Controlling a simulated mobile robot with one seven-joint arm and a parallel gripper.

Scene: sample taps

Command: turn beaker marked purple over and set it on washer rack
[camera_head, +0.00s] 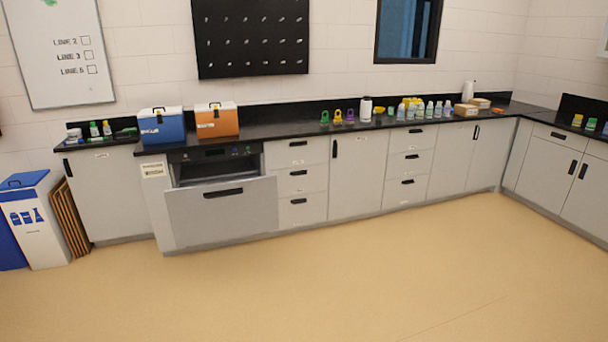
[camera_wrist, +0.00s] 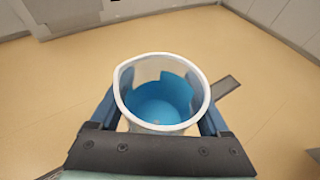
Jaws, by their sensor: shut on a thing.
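In the wrist view, my gripper (camera_wrist: 160,118) is shut on a beaker (camera_wrist: 124,82) with a white rim and pale, see-through wall. One blue finger is on each side of it. Its open mouth faces the camera, and blue shows inside; I cannot tell whether that is liquid. No purple mark shows on the side I see. In the head view, the washer (camera_head: 222,210) is under the counter at left, with a dark gap above its grey front. The washer rack cannot be made out. My gripper is not in the head view.
A blue box (camera_head: 162,129) and an orange box (camera_head: 217,122) stand on the black counter above the washer. Green, yellow and purple tags (camera_head: 338,116) and several bottles (camera_head: 420,108) are further right. A white bin (camera_head: 42,235) stands at left. The tan floor is clear.

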